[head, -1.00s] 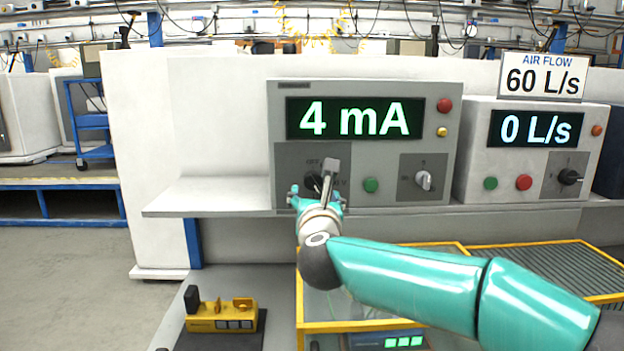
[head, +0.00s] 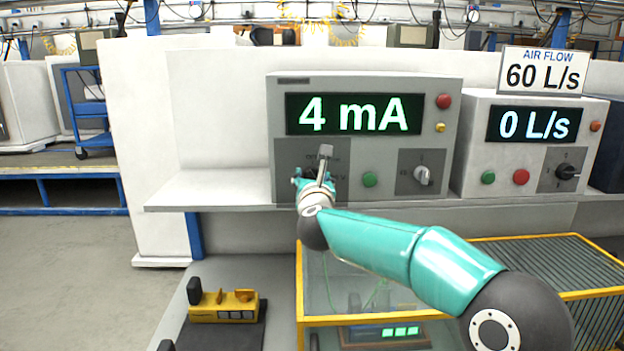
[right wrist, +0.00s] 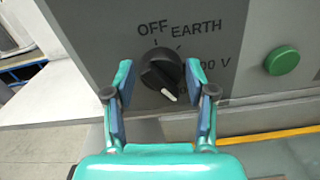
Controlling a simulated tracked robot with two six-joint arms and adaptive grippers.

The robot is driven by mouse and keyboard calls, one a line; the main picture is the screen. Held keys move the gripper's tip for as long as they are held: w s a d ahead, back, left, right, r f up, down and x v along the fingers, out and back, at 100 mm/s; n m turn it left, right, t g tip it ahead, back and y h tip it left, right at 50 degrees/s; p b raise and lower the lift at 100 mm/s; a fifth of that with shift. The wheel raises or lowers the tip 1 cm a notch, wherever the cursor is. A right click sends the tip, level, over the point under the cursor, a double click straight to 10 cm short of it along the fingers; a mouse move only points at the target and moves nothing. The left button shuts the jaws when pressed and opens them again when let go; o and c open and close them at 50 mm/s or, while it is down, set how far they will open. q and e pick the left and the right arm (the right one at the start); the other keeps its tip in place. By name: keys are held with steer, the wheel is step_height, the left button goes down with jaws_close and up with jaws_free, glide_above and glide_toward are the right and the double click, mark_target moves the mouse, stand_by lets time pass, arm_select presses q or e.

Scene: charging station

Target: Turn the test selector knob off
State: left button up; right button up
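The black test selector knob (right wrist: 161,70) is on the grey panel of the meter unit. Its white pointer mark is at the knob's lower edge, away from the OFF label (right wrist: 152,28) and EARTH label (right wrist: 196,29). Another label ending in "00 V" is partly hidden by a finger. My right gripper (right wrist: 160,75) is open, with one finger on each side of the knob and visible gaps to it. In the head view my right gripper (head: 316,178) is in front of the knob and largely hides it. My left gripper is not in view.
The meter display (head: 354,114) reads 4 mA. A green button (head: 370,179) and another selector (head: 422,176) are right of the knob. The air flow unit (head: 477,145) stands further right. A yellow-framed enclosure (head: 400,320) and a yellow device (head: 224,307) are below the shelf.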

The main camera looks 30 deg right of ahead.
steer(key=shift+a, duration=0.1)
steer(key=c, duration=0.7)
steer(key=shift+o, duration=0.2)
